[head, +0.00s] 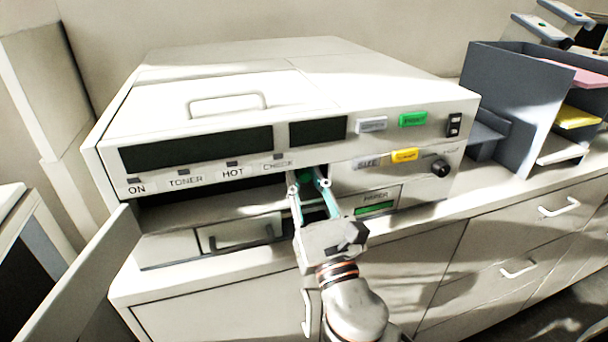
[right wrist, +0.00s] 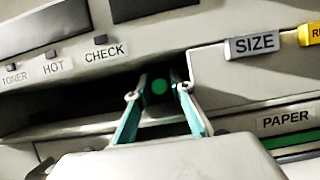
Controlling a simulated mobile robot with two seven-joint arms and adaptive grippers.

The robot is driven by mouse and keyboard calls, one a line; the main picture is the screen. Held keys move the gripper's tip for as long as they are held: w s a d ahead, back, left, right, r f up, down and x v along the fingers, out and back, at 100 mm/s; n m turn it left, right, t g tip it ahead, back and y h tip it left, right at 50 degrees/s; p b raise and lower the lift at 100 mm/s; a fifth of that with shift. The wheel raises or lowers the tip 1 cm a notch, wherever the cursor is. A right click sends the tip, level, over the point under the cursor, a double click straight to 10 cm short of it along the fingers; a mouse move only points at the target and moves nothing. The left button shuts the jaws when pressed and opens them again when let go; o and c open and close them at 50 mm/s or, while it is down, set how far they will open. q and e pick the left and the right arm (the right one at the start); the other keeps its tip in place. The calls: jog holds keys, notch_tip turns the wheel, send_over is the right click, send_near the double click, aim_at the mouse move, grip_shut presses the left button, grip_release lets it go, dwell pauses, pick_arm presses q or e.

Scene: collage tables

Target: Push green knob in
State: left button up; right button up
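The green knob (right wrist: 158,87) is a small round green face inside the dark opening of the copier (head: 300,85), below and right of the CHECK label. In the head view the green knob (head: 306,177) shows between the fingertips of my right gripper (head: 308,183). In the right wrist view the right gripper (right wrist: 158,92) has its two fingers apart, one on each side of the knob. I cannot tell whether they touch it. My left gripper is not in view.
An open panel (head: 85,275) stands out at the copier's left. A SIZE button (head: 367,162), a yellow button (head: 404,156) and a black dial (head: 440,168) are right of the gripper. A grey paper sorter (head: 520,110) stands further right on the counter.

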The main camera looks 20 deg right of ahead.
jog(key=shift+s, duration=0.15)
jog(key=v, duration=1.1)
jog(key=shift+s+f, duration=0.25)
jog(key=shift+s, duration=0.1)
